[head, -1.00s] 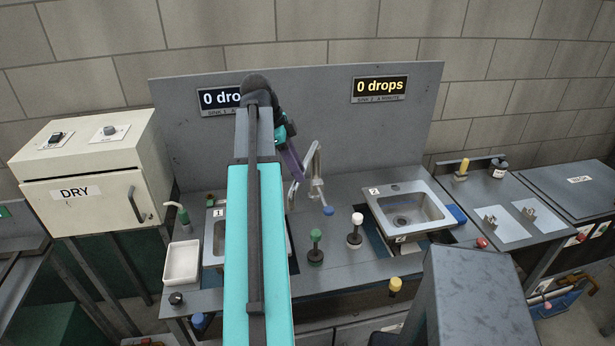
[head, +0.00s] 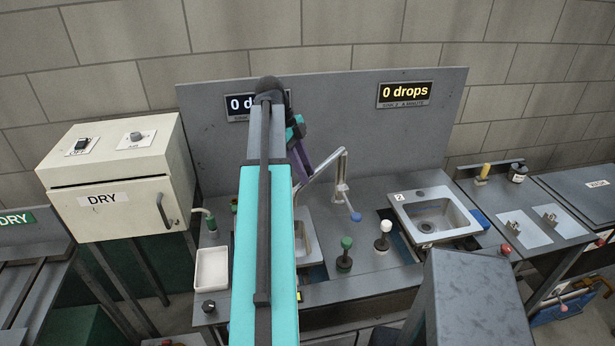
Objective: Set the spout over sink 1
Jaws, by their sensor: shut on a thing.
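The metal spout (head: 322,169) runs from the top of its upright post (head: 342,172) between the two sinks, slanting down and left. Its left end lies beside my arm, toward sink 1. Sink 1 (head: 316,250) is largely hidden behind my turquoise arm; only its right part shows. My gripper (head: 303,178), at the end of the purple link, is shut on the spout near its left end; the fingers are small and partly hidden. I cannot tell whether the spout's tip is over the basin. Sink 2 (head: 466,222) stands clear to the right.
Green (head: 346,243) and white (head: 385,227) knobs stand in front. A white tray (head: 211,268) and DRY cabinet (head: 118,190) are left. The sink 1 display (head: 238,107) is partly hidden; sink 2's display (head: 404,94) reads 0 drops.

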